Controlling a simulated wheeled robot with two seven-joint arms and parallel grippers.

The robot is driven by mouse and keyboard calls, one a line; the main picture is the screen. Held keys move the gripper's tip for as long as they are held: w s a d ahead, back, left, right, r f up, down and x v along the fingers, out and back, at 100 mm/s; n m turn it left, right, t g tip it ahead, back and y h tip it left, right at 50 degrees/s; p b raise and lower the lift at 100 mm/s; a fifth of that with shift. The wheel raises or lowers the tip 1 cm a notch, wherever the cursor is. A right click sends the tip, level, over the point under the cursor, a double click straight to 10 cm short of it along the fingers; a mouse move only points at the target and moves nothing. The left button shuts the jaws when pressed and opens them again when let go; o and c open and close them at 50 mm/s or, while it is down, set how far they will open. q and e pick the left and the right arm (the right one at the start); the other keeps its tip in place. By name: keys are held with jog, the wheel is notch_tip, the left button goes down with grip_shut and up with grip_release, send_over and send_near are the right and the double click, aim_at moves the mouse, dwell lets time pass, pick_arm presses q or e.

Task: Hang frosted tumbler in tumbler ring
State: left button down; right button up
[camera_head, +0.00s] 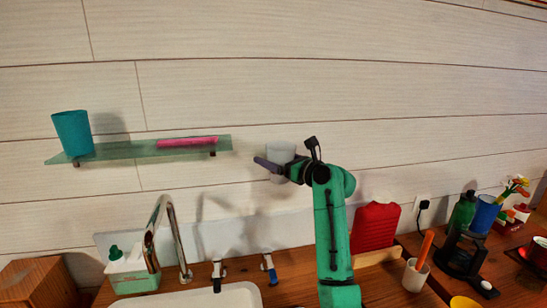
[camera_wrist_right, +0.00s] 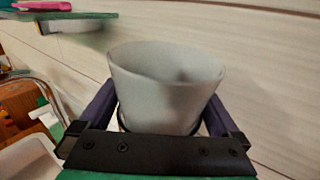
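The frosted tumbler (camera_head: 281,151) is a pale grey-white cup, seen in front of the wall right of the glass shelf. In the right wrist view the tumbler (camera_wrist_right: 165,85) is upright with its mouth open upward. My right gripper (camera_head: 268,163) has one dark finger on each side of it, also in the wrist view (camera_wrist_right: 163,105). Whether both fingers press on it is unclear. A thin dark curved edge shows low on the tumbler; I cannot tell whether it is the tumbler ring. The ring is not clearly visible elsewhere. My left gripper is out of view.
A glass shelf (camera_head: 136,151) on the wall holds a teal cup (camera_head: 73,133) and a pink item (camera_head: 187,142). Below are a faucet (camera_head: 165,230), a white basin (camera_head: 215,296) and a soap dispenser (camera_head: 128,268). A red container (camera_head: 375,227) and several small items crowd the counter at right.

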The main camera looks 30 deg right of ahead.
jog(key=shift+s, duration=0.1)
jog(key=shift+s+d+f, duration=0.1)
jog(key=shift+s+d, duration=0.1)
jog(key=shift+s, duration=0.1)
jog(key=b+v, duration=0.4)
jog(key=v, duration=0.9)
jog(key=shift+s, duration=0.35)
